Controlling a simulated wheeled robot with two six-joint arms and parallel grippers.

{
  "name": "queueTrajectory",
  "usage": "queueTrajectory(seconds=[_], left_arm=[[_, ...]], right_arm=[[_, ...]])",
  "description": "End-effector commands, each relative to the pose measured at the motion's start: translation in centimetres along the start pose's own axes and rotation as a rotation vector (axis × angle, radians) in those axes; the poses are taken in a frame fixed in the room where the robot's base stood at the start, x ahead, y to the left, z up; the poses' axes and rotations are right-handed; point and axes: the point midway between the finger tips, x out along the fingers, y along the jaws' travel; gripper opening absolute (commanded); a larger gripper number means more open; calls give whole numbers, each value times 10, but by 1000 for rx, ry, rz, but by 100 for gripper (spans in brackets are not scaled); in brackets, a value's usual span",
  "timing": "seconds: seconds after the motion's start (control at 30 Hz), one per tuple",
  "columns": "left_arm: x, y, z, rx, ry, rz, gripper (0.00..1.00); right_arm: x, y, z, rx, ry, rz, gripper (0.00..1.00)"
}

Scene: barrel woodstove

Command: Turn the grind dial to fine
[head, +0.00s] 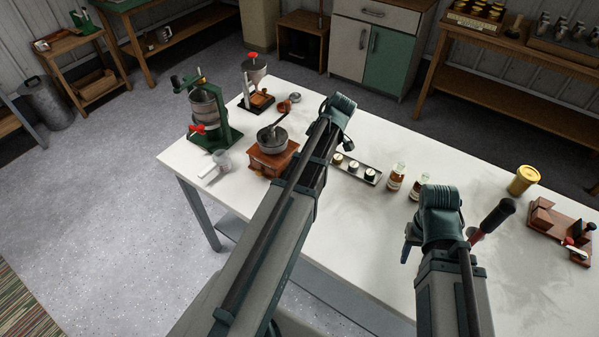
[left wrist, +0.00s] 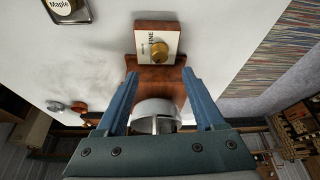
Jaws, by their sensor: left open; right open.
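The wooden grinder (head: 268,161) stands on the white table, with a metal bowl and crank on top. In the left wrist view, the grinder's wooden body (left wrist: 147,76) carries a pale plate and a brass grind dial (left wrist: 159,51). The word FINE is printed beside the dial; where the dial points is too small to tell. My left gripper (left wrist: 159,76) is open, its fingers spread on either side of the grinder body, short of the dial. My right gripper (head: 408,246) is open over the table, away from the grinder.
A green hand-cranked machine (head: 207,108) stands left of the grinder. A yellow tin (head: 523,180) and a wooden block set (head: 560,226) are at the far right.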

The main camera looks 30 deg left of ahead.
Motion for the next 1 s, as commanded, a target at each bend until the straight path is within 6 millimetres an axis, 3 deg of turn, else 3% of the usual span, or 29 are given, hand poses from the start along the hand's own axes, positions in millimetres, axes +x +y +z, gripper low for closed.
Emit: queueTrajectory(seconds=[0.03, 0.43, 0.6, 0.87, 1.0], left_arm=[[15, 0, 3, -1, 0, 0, 70], [72, 0, 2, 0, 0, 0, 70], [81, 0, 1, 1, 0, 0, 70], [80, 0, 0, 1, 0, 0, 70], [80, 0, 0, 1, 0, 0, 48]], right_arm=[[15, -2, -1, 0, 0, 0, 50], [67, -6, -4, 0, 0, 0, 50], [75, -7, -4, 0, 0, 0, 50], [74, -7, -4, 0, 0, 0, 50], [74, -7, -4, 0, 0, 0, 50]])
